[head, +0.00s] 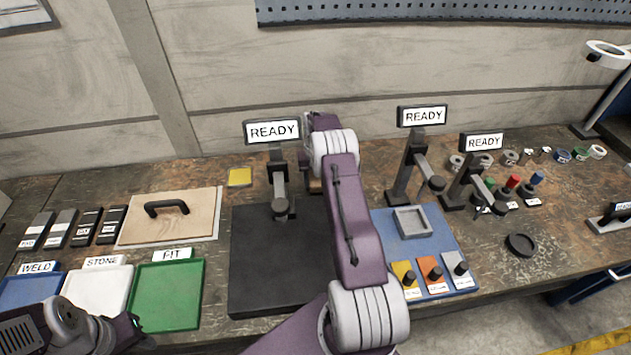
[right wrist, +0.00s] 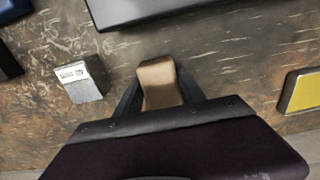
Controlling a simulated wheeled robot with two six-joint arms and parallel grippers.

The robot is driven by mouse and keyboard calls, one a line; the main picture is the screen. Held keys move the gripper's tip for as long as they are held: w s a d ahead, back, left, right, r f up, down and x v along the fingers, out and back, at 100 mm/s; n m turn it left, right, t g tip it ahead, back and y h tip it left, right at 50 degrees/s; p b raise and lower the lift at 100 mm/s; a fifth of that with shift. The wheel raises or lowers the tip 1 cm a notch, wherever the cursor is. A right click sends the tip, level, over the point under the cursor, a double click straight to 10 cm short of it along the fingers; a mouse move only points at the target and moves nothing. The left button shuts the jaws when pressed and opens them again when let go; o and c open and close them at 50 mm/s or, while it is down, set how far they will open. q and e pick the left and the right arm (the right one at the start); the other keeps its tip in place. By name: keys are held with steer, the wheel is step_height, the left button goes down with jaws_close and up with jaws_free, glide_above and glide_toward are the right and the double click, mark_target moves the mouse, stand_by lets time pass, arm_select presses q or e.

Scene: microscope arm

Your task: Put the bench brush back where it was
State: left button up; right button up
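The bench brush shows as a tan, wood-coloured block (right wrist: 158,84) in the right wrist view. My right gripper (right wrist: 160,88) has a dark finger along each side of it, and both fingers appear to touch it. I cannot tell whether the brush rests on the bench or is slightly raised; its bristles are not visible. In the head view only a small tan piece of the brush (head: 315,186) shows beside my right arm, which hides the rest and the fingertips. My left gripper (head: 135,322) is low at the left, near the green tray; its fingers are not clear.
A black mat (head: 262,270) lies in front, with a READY display stand (head: 278,165) behind it. A yellow pad (head: 240,177) lies left of the stand. A blue board (head: 440,240) is to the right. A small labelled grey block (right wrist: 80,80) stands near the brush.

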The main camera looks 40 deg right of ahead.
steer(key=shift+o, duration=1.3)
step_height(320, 180, up, 12)
steer(key=shift+r, duration=0.15)
